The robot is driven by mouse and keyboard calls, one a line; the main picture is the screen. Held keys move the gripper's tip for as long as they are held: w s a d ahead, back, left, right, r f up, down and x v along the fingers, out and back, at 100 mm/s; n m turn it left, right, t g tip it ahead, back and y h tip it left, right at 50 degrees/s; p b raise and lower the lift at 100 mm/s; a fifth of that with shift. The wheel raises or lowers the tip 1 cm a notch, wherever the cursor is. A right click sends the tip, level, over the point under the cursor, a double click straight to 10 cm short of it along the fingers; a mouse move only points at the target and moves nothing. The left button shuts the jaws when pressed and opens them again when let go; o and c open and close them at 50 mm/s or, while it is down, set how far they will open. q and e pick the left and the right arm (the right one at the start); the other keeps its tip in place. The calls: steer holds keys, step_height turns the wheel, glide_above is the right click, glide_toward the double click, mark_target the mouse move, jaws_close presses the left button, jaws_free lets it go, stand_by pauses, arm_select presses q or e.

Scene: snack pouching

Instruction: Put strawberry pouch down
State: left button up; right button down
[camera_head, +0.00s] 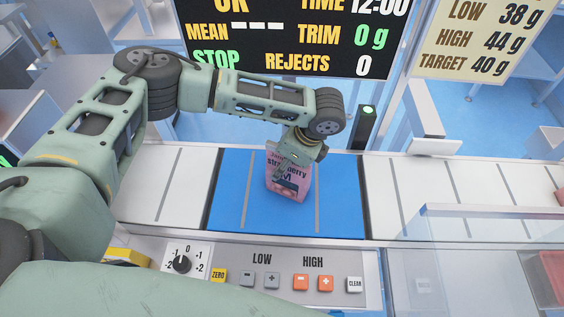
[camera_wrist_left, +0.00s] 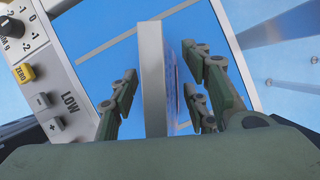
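The strawberry pouch (camera_head: 287,186) is pink and upright over the blue section (camera_head: 232,205) of the belt. Its base appears to rest on the blue surface, though I cannot be sure of the contact. My left gripper (camera_head: 290,160) is at the top of the pouch, coming down from above. In the left wrist view, the pouch (camera_wrist_left: 153,85) shows edge-on between the fingers of my left gripper (camera_wrist_left: 160,90). Blue surface shows between the left-hand fingers and the pouch, so the fingers look open around it. My right gripper is not in view.
White belt sections (camera_head: 165,185) lie on both sides of the blue one. A control panel (camera_head: 260,270) with a dial and buttons runs along the front. A dark post with a green light (camera_head: 367,122) stands behind. A clear guard (camera_head: 480,240) is at the right.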

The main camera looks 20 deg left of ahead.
arm_select(q)
steer(key=b+v, duration=0.2)
steer(key=v, duration=0.9)
steer(key=shift+d+r, duration=0.15)
steer(key=shift+r, duration=0.5)
